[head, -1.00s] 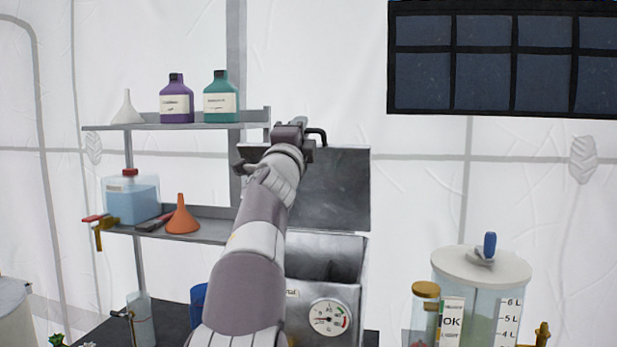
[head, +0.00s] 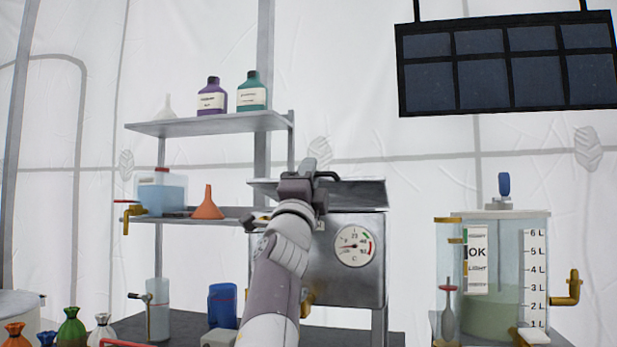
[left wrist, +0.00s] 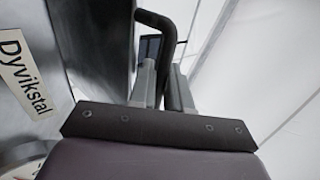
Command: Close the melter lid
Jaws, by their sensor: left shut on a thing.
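The melter (head: 355,278) is a grey metal box with a round dial, right of my left arm in the head view. Its lid (head: 355,193) shows as a narrow slanted plate above the box and looks partly raised; its exact angle is hard to tell. My left gripper (head: 311,176) is at the lid's upper edge, shut on the black lid handle (head: 328,175). In the left wrist view the handle (left wrist: 158,20) runs between the fingers (left wrist: 163,88). My left arm hides part of the melter's left side. The right gripper is not in view.
A shelf rack (head: 208,124) with bottles and funnels stands left of the melter. A clear tank (head: 510,265) with a scale and a brass tap stands at right. A blue container (head: 222,304) is close to my left arm. A dark panel (head: 508,62) hangs above.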

